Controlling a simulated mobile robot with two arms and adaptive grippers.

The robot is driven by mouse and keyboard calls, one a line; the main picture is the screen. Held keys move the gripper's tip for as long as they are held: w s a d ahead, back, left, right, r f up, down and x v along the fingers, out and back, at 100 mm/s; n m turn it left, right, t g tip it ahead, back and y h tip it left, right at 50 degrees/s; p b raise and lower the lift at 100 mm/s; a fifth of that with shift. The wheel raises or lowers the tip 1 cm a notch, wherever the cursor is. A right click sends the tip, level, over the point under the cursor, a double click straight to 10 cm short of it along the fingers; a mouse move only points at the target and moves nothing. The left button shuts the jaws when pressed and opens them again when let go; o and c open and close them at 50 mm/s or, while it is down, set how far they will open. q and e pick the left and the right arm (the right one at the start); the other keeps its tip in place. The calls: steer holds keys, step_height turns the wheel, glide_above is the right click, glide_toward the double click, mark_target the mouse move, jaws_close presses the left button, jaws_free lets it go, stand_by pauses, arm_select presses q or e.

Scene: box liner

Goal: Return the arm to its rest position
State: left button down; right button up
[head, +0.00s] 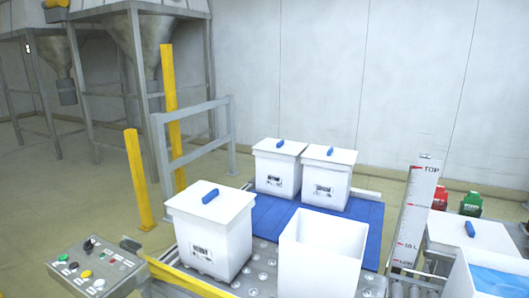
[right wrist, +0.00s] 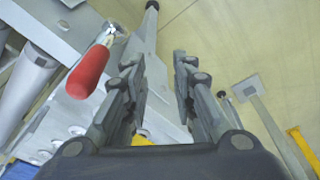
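No arm or gripper of mine shows in the head view. In the right wrist view my right gripper (right wrist: 160,78) has its two dark grey fingers apart, with nothing held between them. A grey metal post with a dark tip (right wrist: 151,20) shows beyond the gap. A red handle (right wrist: 90,72) is to the left of the fingers, apart from them. My left gripper is in neither view.
White lidded boxes (head: 213,230) stand around a blue mat (head: 270,213). An open white box (head: 322,252) is at the front. A level gauge (head: 416,212), yellow posts (head: 138,180) and a control panel (head: 93,266) stand nearby.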

steer(key=s+f+m+b, duration=0.1)
steer(key=s+f, duration=0.9)
steer(key=f, duration=0.2)
steer(key=s+a+f, duration=0.1)
steer(key=s+f, duration=0.3)
steer(key=s, duration=0.6)
steer(key=s+f+m+b, duration=0.1)
steer(key=s+f, duration=0.4)
steer(key=s, duration=0.6)
steer(key=s+a+f+m+g+b, duration=0.1)
steer(key=s+f, duration=0.4)
steer(key=s, duration=0.5)
steer(key=shift+s+a+f+h, duration=0.25)
steer(key=shift+s+a+h, duration=0.05)
steer(key=shift+s+h, duration=0.1)
steer(key=shift+w, duration=0.1)
